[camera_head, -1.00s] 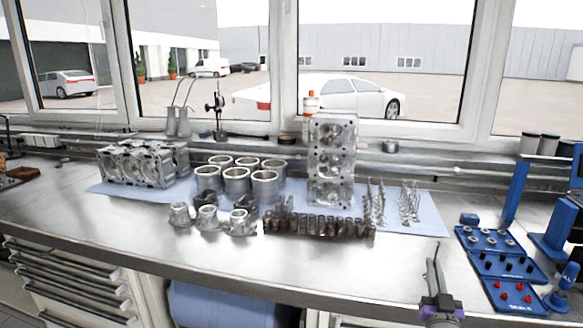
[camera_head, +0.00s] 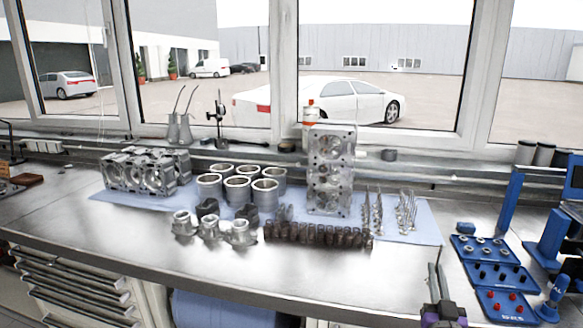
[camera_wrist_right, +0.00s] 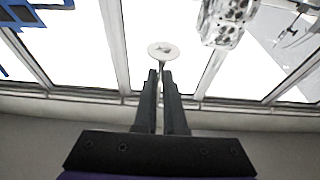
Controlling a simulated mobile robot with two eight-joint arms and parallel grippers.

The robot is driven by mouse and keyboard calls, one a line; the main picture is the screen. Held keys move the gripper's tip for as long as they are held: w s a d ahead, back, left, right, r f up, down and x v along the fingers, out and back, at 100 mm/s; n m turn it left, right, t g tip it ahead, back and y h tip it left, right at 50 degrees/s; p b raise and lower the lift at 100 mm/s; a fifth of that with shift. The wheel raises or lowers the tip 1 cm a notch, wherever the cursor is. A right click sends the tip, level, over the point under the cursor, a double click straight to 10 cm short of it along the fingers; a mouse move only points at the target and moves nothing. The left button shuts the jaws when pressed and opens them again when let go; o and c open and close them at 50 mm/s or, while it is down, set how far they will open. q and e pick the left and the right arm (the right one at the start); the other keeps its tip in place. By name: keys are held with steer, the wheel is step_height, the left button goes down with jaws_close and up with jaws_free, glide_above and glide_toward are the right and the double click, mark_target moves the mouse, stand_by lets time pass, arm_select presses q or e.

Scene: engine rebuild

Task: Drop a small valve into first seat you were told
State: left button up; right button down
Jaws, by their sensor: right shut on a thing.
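The cylinder head (camera_head: 331,170) stands on end on the blue mat, its face with several round chambers towards me. It also shows at the upper right of the right wrist view (camera_wrist_right: 226,22). Loose valves (camera_head: 373,212) stand in rows to its right, with more valves (camera_head: 407,212) beside them. My right gripper (camera_head: 436,268) is over the front right of the bench, apart from the cylinder head. In the right wrist view its fingers (camera_wrist_right: 160,78) are shut on the stem of a small valve (camera_wrist_right: 163,50), whose pale round head points away from the fingers. My left gripper is out of view.
Cylinder liners (camera_head: 238,190), pistons (camera_head: 210,228) and a row of dark springs (camera_head: 318,236) stand left of and before the cylinder head. Blue trays (camera_head: 493,275) with small parts lie at the right. The bench front (camera_head: 300,275) is clear.

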arm_select(q)
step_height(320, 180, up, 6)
steer(key=p, duration=0.5)
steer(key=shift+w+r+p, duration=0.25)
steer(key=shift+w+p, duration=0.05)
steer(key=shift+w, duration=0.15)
arm_select(e)
steer(key=s+a+r, duration=0.1)
steer(key=s+r, duration=0.5)
steer(key=shift+s+a, duration=0.2)
steer(key=shift+a, duration=0.1)
arm_select(q)
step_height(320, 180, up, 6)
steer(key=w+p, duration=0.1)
steer(key=p, duration=0.4)
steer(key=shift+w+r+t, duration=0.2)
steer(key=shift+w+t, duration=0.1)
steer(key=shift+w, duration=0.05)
arm_select(e)
steer(key=m+g+h, duration=0.1)
steer(key=m+g, duration=0.1)
steer(key=m, duration=0.7)
steer(key=m+g+h, duration=0.1)
steer(key=m+g, duration=0.1)
steer(key=m, duration=0.7)
steer(key=m+g, duration=0.2)
steer(key=m, duration=0.6)
steer(key=shift+m+h, duration=0.4)
